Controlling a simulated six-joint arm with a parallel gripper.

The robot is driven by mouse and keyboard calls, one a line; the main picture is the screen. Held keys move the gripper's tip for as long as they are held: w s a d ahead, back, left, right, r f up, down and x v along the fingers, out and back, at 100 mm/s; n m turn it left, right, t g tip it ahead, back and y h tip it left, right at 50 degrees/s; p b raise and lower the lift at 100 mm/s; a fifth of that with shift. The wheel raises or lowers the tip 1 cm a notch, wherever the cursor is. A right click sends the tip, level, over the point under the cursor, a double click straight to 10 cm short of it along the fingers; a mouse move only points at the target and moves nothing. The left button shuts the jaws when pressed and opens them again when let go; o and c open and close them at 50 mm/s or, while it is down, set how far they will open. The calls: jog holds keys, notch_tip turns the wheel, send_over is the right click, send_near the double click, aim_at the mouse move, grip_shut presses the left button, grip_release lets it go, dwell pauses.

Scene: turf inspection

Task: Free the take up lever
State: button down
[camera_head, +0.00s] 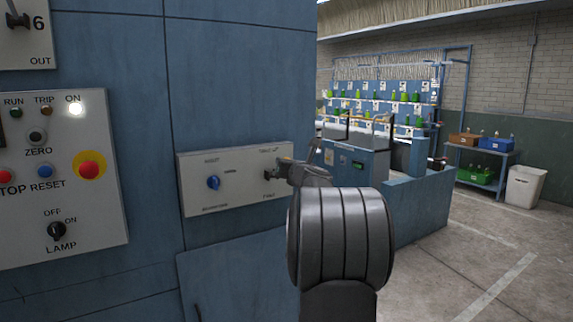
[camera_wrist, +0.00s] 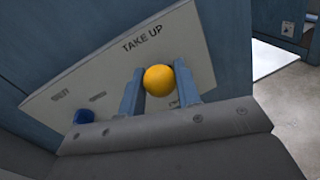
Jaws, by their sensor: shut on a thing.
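The take up lever's yellow ball knob (camera_wrist: 159,82) sits between my gripper's two blue-grey fingers in the wrist view. My gripper (camera_head: 284,174) is shut on this knob, at the right end of a pale panel (camera_head: 235,192) on the blue machine. The words TAKE UP are printed above the knob in the wrist view. The lever's shaft is mostly hidden by the knob and fingers. A dark lever mount (camera_head: 269,175) shows beside my gripper in the head view.
A blue rotary knob (camera_head: 213,183) is on the same panel's left half. Further left is a control panel (camera_head: 95,225) with a red button (camera_head: 89,169), a lamp switch (camera_head: 57,231) and a lit ON lamp (camera_head: 75,109). Open floor (camera_head: 480,245) lies to the right.

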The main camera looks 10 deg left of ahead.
jog(key=shift+s+d+f, duration=0.1)
jog(key=shift+f, duration=0.1)
notch_tip(320, 180, down, 13)
jog(key=m+t+y, duration=0.1)
jog(key=t+y, duration=0.1)
jog(key=t, duration=0.2)
jog(key=shift+w, duration=0.2)
dwell(0.9)
jog(key=shift+f, duration=0.1)
jog(key=c, duration=1.1)
grip_release()
jog(key=shift+a, duration=0.2)
